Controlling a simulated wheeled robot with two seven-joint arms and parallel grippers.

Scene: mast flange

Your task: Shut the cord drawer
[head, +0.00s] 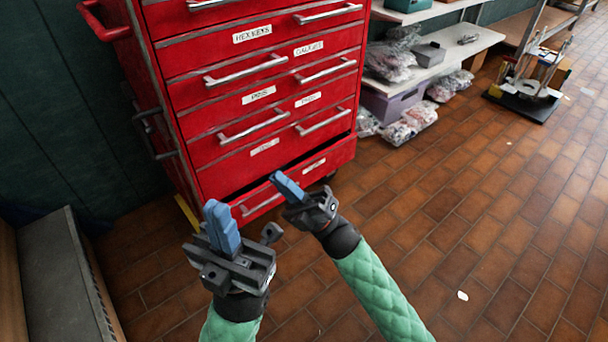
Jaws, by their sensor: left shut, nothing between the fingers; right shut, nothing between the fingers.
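A red tool cabinet (190,112) with several labelled drawers stands ahead of me. Its bottom drawer (338,158) sticks out a little, with a dark gap along its top edge. A small label on that drawer is too small to read, so I cannot confirm it is the cord drawer. My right gripper (287,184) is shut and empty, in front of the bottom drawer and overlapping it in view; I cannot tell if it touches. My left gripper (221,226) is shut and empty, lower and to the left, in front of the cabinet's left corner.
The drawers above look closed, with metal handles. White shelves (450,48) with bags and a purple bin (391,102) stand to the right. A grey bench (62,275) is at the lower left. The brick-tiled floor (480,220) is mostly clear on the right.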

